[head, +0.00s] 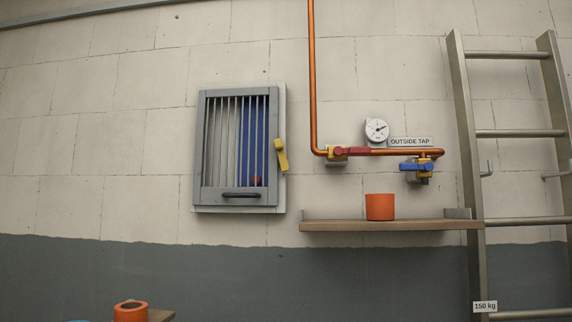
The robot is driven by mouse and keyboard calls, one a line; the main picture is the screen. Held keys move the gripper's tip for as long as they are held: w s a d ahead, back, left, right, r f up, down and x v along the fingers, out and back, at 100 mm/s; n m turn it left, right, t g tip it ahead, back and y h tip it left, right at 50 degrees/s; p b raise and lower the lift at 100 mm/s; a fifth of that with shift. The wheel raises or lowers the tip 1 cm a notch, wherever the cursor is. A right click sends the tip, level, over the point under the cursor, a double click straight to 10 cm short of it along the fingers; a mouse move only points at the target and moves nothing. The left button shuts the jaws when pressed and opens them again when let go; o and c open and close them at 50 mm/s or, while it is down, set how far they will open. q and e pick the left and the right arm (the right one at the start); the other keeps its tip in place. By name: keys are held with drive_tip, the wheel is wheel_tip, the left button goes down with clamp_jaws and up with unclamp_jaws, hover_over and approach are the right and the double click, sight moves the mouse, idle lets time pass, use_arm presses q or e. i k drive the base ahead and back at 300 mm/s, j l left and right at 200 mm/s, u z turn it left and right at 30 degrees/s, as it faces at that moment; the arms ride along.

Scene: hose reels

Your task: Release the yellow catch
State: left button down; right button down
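The yellow catch (281,156) is on the wall at the right side of a grey barred cabinet door (202,150). It stands nearly upright, tilted slightly, with its lower end to the right. Its upper part lies close to the door's right edge; I cannot tell whether it overlaps the frame. The door looks shut and has a dark horizontal handle (241,195) low down. Behind the bars I see a blue area, a pale area and a small orange-red item (256,181). Neither of my grippers shows in the head view.
Right of the cabinet, a wooden shelf (390,226) holds an orange pot (380,207). Above it runs a copper pipe (313,80) with red-handled (352,151) and blue-handled (415,166) valves and a gauge (377,130). A ladder (464,150) stands at right. An orange ring-shaped item (131,312) is at lower left.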

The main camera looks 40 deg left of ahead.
sight(278, 144)
drive_tip(key=i+j+u, duration=0.1)
drive_tip(key=i, duration=1.05)
drive_tip(key=i+u, duration=0.1)
drive_tip(key=u, duration=1.5)
